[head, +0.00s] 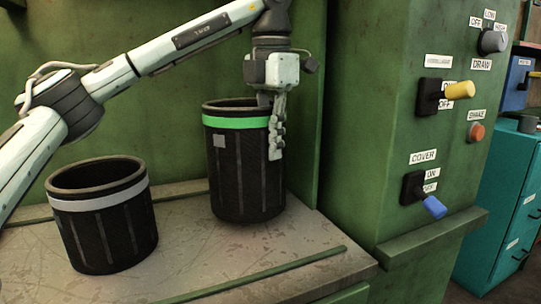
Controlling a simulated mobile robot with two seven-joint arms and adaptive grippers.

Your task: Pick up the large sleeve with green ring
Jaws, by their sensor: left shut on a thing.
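The large sleeve with green ring (237,170) is a tall black ribbed cylinder with a green band near its top. It stands upright, or nearly so, at the back of the metal ledge in the head view. Whether its base touches the ledge is hard to tell. My left gripper (272,128) points down at the sleeve's right side and is shut on its rim. One finger shows outside the wall; the other is mostly hidden inside. My right gripper is not in view.
A shorter black sleeve with a white ring (103,214) stands on the ledge (200,262) to the left. A green wall is close behind. A green control panel (395,60) with yellow and blue levers rises to the right. The ledge's front is clear.

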